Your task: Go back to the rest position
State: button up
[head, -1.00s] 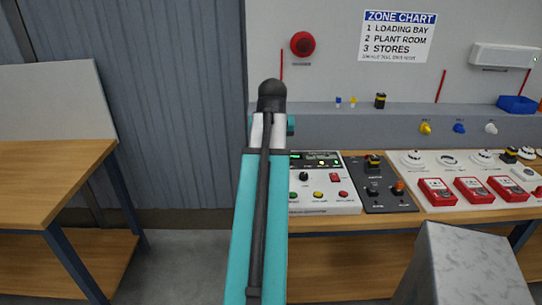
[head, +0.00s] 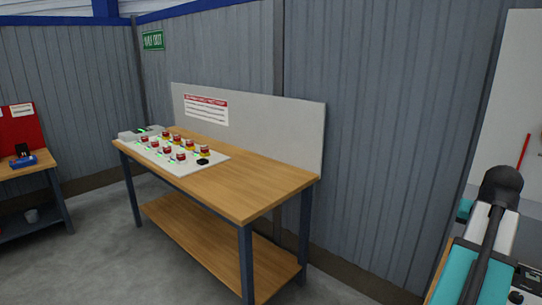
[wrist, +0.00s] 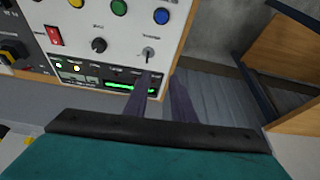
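My gripper (wrist: 161,82) shows in the wrist view as two dark fingers standing apart, with nothing visible between them. It points towards a white control panel (wrist: 118,50) with coloured buttons, black knobs, a red switch and a lit green display. I cannot tell how far the fingers are from the panel. In the head view my teal arm is at the right edge, and the gripper itself is not visible there.
A wooden bench (head: 250,190) with a board of several red-and-yellow buttons (head: 180,148) stands in the middle of the head view. A smaller table (head: 30,168) holding a blue item is at far left. Grey floor (head: 110,265) lies open in front.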

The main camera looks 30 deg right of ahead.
jog(key=w+a+f+n+y, duration=0.2)
jog(key=w+a+f, duration=0.4)
jog(key=w+f, duration=0.25)
jog(key=w+a+f+n+y, duration=0.1)
jog(key=w+a+f+n, duration=0.1)
jog(key=w+a+f, duration=0.55)
jog(key=w+a+f+n+g+y, duration=0.15)
jog(key=w+a+f, duration=0.25)
jog(key=a+f, duration=0.4)
jog(key=w+a+f+n+g+y, duration=0.1)
jog(key=w+a+f+n, duration=0.1)
jog(key=w+a+f, duration=0.5)
jog(key=s+a+f+n+g, duration=0.2)
jog(key=s+a+f, duration=0.2)
jog(key=a+f, duration=0.6)
jog(key=s+a+f+n+g, duration=0.2)
jog(key=s+a+f, duration=0.3)
jog(key=a+f, duration=0.6)
jog(key=s+a+f+n, duration=0.1)
jog(key=s+a+f, duration=0.3)
jog(key=s, duration=0.3)
jog(key=s+a+f+g+h, duration=0.1)
jog(key=s+a+f, duration=0.4)
jog(key=s+a, duration=0.2)
jog(key=shift+s+f+n, duration=0.15)
jog(key=shift+s+n, duration=0.2)
jog(key=shift+s, duration=0.1)
